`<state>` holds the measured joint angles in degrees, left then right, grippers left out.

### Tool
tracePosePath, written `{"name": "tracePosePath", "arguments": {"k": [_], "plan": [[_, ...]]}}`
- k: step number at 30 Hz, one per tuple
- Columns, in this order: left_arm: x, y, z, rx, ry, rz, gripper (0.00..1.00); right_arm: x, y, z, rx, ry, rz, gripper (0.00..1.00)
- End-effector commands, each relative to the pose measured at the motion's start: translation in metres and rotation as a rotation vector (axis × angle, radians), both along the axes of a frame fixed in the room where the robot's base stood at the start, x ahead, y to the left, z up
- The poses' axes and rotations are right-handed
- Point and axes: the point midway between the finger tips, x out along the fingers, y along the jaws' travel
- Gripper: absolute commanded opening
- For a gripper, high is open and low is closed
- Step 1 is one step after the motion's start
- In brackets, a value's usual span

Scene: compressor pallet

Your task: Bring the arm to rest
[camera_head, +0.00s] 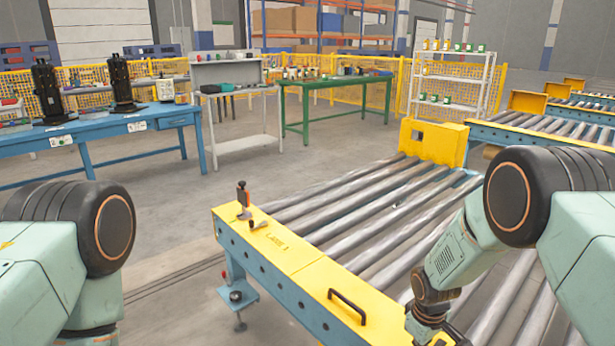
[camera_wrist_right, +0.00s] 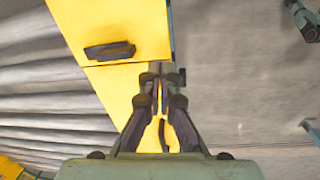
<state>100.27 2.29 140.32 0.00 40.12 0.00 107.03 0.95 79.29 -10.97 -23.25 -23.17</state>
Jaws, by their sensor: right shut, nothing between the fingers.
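My right arm (camera_head: 455,258) reaches down over the near end of the roller conveyor, on the right of the head view. Its wrist is at the bottom edge there, and its fingers are not clearly seen. In the right wrist view my right gripper (camera_wrist_right: 161,82) is shut and empty, above the yellow end plate (camera_wrist_right: 125,88) of the conveyor. The dark handle (camera_wrist_right: 108,50) on that plate is left of the fingertips. My left arm (camera_head: 85,235) shows at the left edge of the head view, with its gripper out of view.
The conveyor's yellow end frame (camera_head: 300,262) carries a black handle (camera_head: 347,306) and a small upright clamp (camera_head: 243,198). Bare rollers (camera_head: 370,213) run behind it. A blue bench (camera_head: 95,127), a green table (camera_head: 335,82) and a white shelf (camera_head: 452,84) stand farther back. Open floor lies between.

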Motion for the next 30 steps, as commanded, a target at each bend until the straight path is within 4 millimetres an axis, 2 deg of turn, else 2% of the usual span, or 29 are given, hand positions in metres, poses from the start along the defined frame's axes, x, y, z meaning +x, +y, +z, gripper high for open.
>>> {"name": "tracePosePath", "arguments": {"k": [5, 11, 16, 22, 24, 26, 30], "plan": [[-0.001, 0.000, 0.000, 0.000, 0.001, 0.000, 0.00, -0.050, 0.013, -0.033, 0.073, -0.066, -0.146, 0.00], [0.000, 0.000, 0.000, 0.000, 0.001, 0.000, 0.00, -0.135, 0.022, -0.057, 0.144, -0.114, -0.347, 0.00], [0.000, 0.000, 0.000, 0.000, 0.001, 0.000, 0.00, -0.221, 0.022, -0.057, 0.160, -0.111, -0.496, 0.00], [-0.001, 0.000, 0.000, 0.000, 0.001, 0.000, 0.00, -0.318, 0.020, -0.039, 0.128, -0.035, -0.591, 0.00], [-0.001, 0.000, 0.000, 0.000, 0.001, 0.000, 0.00, -0.341, 0.020, -0.034, 0.114, 0.006, -0.598, 0.00], [-0.001, 0.000, 0.000, 0.000, 0.001, 0.000, 0.00, -0.354, 0.020, -0.032, 0.106, 0.034, -0.601, 0.00], [0.000, 0.000, 0.000, 0.000, 0.001, 0.000, 0.00, -0.367, 0.020, -0.033, 0.098, 0.062, -0.602, 0.00]]}}
